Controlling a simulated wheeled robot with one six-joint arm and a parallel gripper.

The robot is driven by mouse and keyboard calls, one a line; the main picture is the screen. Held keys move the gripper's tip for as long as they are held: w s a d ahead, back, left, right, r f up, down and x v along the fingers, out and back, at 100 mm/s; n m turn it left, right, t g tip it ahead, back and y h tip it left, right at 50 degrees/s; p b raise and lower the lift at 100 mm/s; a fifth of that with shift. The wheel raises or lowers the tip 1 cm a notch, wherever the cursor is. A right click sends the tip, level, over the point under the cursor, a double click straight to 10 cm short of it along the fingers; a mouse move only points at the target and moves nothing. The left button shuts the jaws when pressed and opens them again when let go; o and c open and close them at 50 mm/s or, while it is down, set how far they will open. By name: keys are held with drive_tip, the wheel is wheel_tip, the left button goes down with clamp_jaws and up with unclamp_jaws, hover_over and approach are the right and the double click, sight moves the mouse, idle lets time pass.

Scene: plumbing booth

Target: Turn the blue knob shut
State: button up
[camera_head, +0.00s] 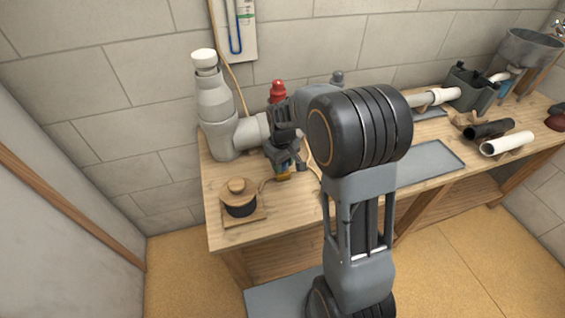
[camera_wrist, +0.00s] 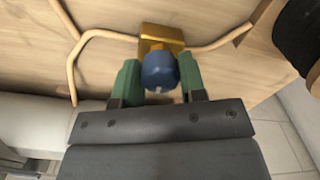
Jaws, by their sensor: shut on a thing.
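The blue knob (camera_wrist: 160,72) sits on a brass-coloured valve body (camera_wrist: 163,36) in the wrist view. My gripper (camera_wrist: 160,85) has its two green-padded fingers on either side of the knob, shut on it. A pale mark shows on the knob's near face. In the head view my gripper (camera_head: 283,155) is at the left part of the bench, and the brass valve (camera_head: 283,176) shows just below it. The knob is mostly hidden there by the gripper.
Tan tubes (camera_wrist: 95,34) run from both sides of the valve. A black spool with a wooden top (camera_head: 239,197) stands at left front. Pipes and a dark green container (camera_head: 470,90) are at right.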

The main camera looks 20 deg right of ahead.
drive_tip(key=shift+c, duration=0.6)
drive_tip(key=m+p, duration=0.1)
drive_tip(key=m, duration=0.3)
drive_tip(key=shift+r, duration=0.1)
drive_tip(key=m, duration=0.5)
drive_tip(key=shift+m+p, duration=0.3)
drive_tip(key=shift+p, duration=0.05)
drive_tip(key=m, duration=0.4)
drive_tip(key=shift+m+p, duration=0.4)
drive_tip(key=shift+m, duration=2)
drive_tip(key=o, duration=0.9)
